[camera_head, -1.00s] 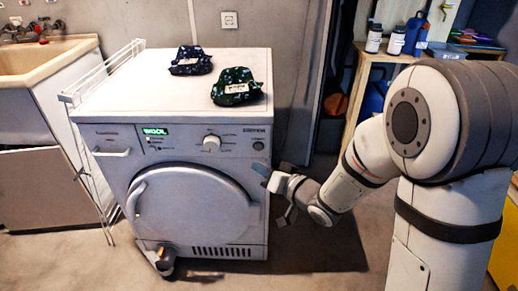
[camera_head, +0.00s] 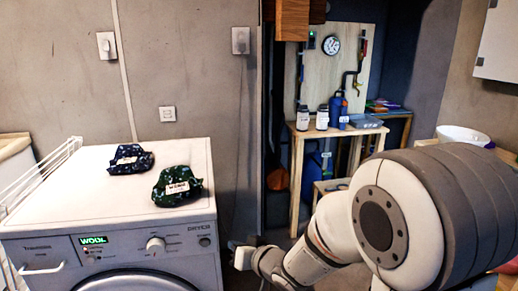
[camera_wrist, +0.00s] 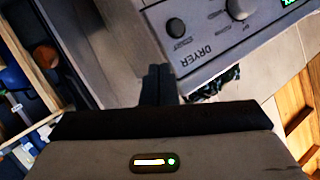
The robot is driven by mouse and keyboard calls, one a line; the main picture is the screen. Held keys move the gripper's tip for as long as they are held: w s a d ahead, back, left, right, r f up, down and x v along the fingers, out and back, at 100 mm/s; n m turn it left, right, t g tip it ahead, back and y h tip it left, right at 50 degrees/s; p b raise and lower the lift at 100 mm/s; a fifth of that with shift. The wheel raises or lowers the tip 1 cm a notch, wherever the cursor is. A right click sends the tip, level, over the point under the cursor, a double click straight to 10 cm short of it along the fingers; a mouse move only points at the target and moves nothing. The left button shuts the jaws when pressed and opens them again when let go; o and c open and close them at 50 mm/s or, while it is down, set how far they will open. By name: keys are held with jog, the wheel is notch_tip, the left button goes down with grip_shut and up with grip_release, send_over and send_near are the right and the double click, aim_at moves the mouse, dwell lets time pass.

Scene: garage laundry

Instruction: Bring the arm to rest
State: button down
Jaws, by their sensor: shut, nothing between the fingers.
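My gripper (camera_head: 243,255) is low in the head view, at the end of my bent arm, just right of the dryer's front panel. In the wrist view its dark fingers (camera_wrist: 158,85) are together, with nothing between them. They point toward the dryer (camera_wrist: 222,48), whose panel fills the upper right. In the head view the white dryer (camera_head: 75,205) stands at the lower left with a lit WOOL display. I cannot tell the exact gap between my gripper and the dryer.
A dark blue bundle (camera_head: 130,158) and a dark green bundle (camera_head: 178,186) lie on the dryer top. A wire rack (camera_head: 40,175) stands to its left. Behind my arm is a wooden bench (camera_head: 335,133) with bottles. A white bucket (camera_head: 462,136) is at the right.

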jog(key=s+d+r+m+g+h+p, duration=0.1)
jog(key=s+d+r+h+p, duration=0.2)
jog(key=d+r+h+p, duration=0.35)
jog(key=s+d+r+m+g+h+p, duration=0.1)
jog(key=s+d+r+m+h+p, duration=0.2)
jog(key=d+r, duration=0.7)
jog(key=s+d+r+g+p, duration=0.3)
jog(key=s+p, duration=0.1)
jog(key=s, duration=0.3)
jog(key=s+d+r+g+p, duration=0.2)
jog(key=s+d+r+p, duration=0.1)
jog(key=s, duration=0.5)
jog(key=shift+r+n+g+p, duration=0.3)
jog(key=shift+r+g+p, duration=0.1)
jog(key=shift+p, duration=0.35)
